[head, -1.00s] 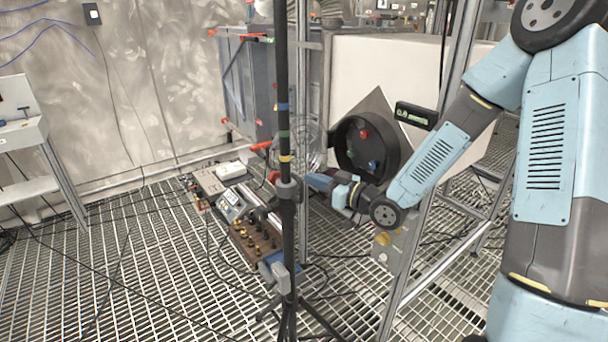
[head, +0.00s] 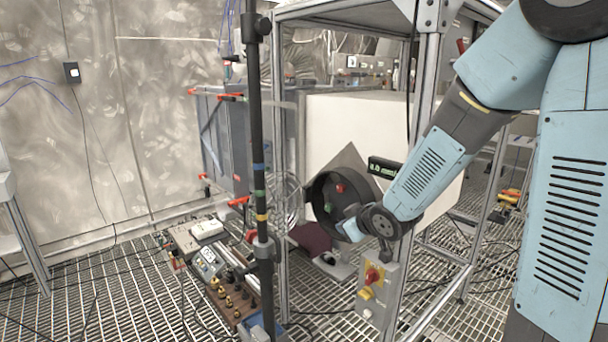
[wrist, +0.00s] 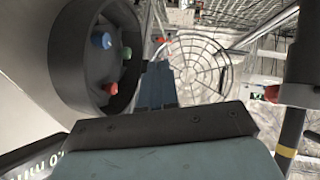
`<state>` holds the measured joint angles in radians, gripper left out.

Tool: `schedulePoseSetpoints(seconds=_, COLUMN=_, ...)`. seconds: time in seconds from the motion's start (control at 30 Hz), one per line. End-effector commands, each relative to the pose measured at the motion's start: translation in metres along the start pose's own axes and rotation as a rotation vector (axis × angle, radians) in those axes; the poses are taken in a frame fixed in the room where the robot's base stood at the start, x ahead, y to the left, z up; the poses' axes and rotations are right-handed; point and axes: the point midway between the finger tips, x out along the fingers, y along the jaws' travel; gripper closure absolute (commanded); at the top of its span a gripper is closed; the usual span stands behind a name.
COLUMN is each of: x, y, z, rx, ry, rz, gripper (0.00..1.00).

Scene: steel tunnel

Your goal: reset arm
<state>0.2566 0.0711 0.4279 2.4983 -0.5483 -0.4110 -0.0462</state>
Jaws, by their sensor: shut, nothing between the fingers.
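My light blue and grey arm comes in from the right in the head view, elbow bent, its forearm reaching down and left. My gripper (head: 348,228) is small and partly hidden by my own wrist there, in front of the lower rim of a round black housing (head: 318,196). In the wrist view my gripper (wrist: 156,72) has its blue fingers together with nothing between them. The black housing (wrist: 68,50) is just left of the fingers, with red, blue and green knobs inside. Whether the fingers touch its rim I cannot tell.
A black pole (head: 257,120) with coloured bands stands left of my gripper. A round wire guard (wrist: 205,62) lies beyond the fingers. A metal frame post (head: 428,90) stands close to my forearm. A control box (head: 372,290) with a red knob is below my wrist. Grating floor lies left.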

Motion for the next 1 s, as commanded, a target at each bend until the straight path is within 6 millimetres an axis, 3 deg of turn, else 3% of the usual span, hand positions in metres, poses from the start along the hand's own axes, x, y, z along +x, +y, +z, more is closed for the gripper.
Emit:
schedulePoseSetpoints(seconds=0.2, x=-0.054, y=0.032, z=0.004, rx=0.059, ry=-0.15, rz=0.143, gripper=1.0)
schedulePoseSetpoints(seconds=0.5, x=-0.142, y=0.05, z=0.014, rx=0.222, ry=-0.315, rz=0.28, gripper=1.0)
schedulePoseSetpoints(seconds=0.77, x=-0.221, y=0.038, z=0.025, rx=0.408, ry=-0.415, rz=0.321, gripper=1.0)
schedulePoseSetpoints(seconds=1.0, x=-0.287, y=0.009, z=0.038, rx=0.586, ry=-0.478, rz=0.283, gripper=1.0)
